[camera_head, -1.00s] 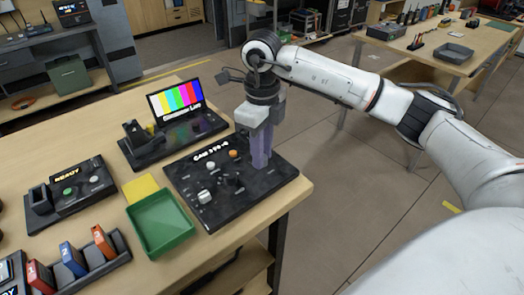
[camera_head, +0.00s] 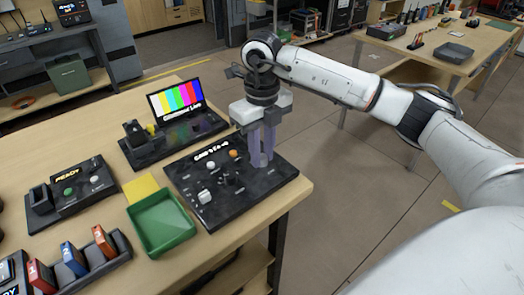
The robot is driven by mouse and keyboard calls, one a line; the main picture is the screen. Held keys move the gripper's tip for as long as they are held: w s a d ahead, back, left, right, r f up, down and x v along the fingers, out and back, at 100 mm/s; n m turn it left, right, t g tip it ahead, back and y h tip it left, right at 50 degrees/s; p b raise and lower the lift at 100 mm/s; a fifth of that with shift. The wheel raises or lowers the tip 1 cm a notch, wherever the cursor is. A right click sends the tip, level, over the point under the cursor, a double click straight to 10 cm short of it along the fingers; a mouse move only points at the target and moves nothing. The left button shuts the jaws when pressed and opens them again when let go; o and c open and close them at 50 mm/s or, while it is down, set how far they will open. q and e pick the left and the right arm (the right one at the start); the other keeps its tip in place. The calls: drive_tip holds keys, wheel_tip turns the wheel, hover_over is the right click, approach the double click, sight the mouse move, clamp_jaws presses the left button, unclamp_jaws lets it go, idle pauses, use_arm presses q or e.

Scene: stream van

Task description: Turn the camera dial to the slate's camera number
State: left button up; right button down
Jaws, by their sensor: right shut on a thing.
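A black control panel (camera_head: 222,206) with a line of white lettering lies near the table's right corner. It carries a white knob (camera_head: 204,196), a white button (camera_head: 211,165), an orange button (camera_head: 233,154) and a dark knob (camera_head: 229,178). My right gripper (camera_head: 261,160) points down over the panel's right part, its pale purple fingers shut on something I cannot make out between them. A colour-bar screen (camera_head: 176,100) stands behind the panel. I cannot read a camera number on any slate. My left gripper is not in view.
A green tray (camera_head: 190,232) and a yellow pad (camera_head: 140,188) lie left of the panel. A READY box (camera_head: 72,192) and a rack (camera_head: 122,246) with red, blue and orange blocks stand further left. Bare tabletop (camera_head: 90,130) lies at the back left.

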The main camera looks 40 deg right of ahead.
sight(262, 156)
drive_tip(key=c, duration=1.5)
unclamp_jaws()
drive_tip(key=shift+c, duration=0.2)
drive_tip(key=shift+r, duration=0.1)
wheel_tip(262, 156, up, 10)
